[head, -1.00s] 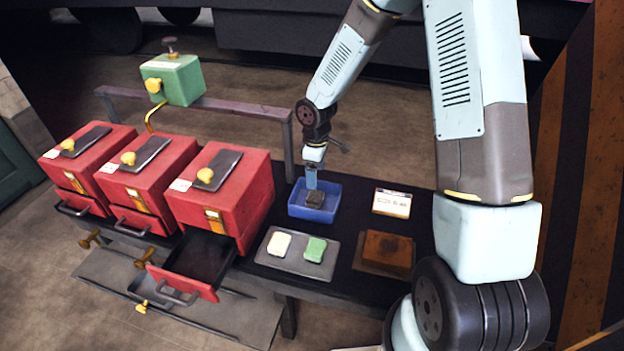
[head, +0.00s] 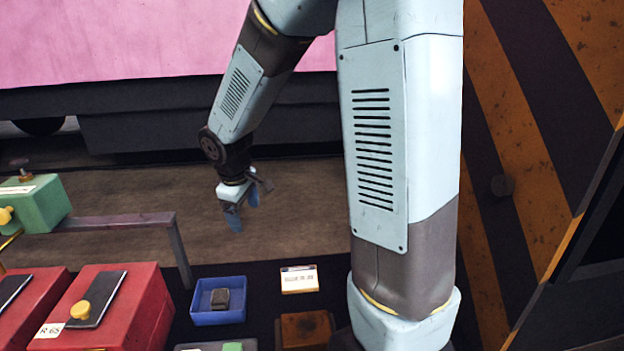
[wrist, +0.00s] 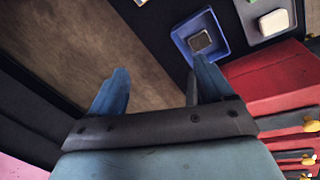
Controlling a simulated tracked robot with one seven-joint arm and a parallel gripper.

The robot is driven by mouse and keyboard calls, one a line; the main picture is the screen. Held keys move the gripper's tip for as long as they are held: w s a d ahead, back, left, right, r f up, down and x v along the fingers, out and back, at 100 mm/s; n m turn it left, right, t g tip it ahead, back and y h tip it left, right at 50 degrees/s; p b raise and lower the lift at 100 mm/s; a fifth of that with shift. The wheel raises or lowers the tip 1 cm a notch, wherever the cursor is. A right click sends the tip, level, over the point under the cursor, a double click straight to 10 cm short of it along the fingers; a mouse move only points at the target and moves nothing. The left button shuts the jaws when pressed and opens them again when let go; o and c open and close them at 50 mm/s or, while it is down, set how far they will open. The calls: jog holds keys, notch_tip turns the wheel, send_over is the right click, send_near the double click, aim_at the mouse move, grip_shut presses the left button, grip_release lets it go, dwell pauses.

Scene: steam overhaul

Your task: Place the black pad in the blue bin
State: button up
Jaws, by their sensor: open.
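The black pad (head: 220,299) lies inside the blue bin (head: 203,318), on its floor. In the wrist view the pad (wrist: 200,41) also shows inside the bin (wrist: 183,28), dark with a lighter rim. My gripper (head: 242,207) is raised above and behind the bin in the head view, apart from it. Its two blue fingers stand wide apart in the wrist view (wrist: 158,85), with nothing between them but a view of the floor.
Red boxes (head: 125,310) stand left of the bin, and a green block (head: 40,203) is on a rail at the far left. A white labelled card or box (head: 299,279) and a rusty brown block (head: 304,329) lie right of the bin. A dark post (head: 180,255) stands behind it.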

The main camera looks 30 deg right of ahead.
jog(key=s+d+r+m+t, duration=0.1)
jog(key=s+d+r+m, duration=0.1)
jog(key=s+r, duration=0.3)
jog(key=s+d+r+m+t+y, duration=0.1)
jog(key=s+d+r+m, duration=0.2)
jog(key=s+r, duration=0.3)
jog(key=s+d+r+m+t, duration=0.1)
jog(key=s+r, duration=0.4)
jog(key=s, duration=0.5)
jog(key=d+m, duration=0.1)
jog(key=m, duration=0.1)
jog(key=shift+s+d+r+m, duration=0.25)
jog(key=shift+s+r+m, duration=0.05)
jog(key=shift+r+m, duration=0.1)
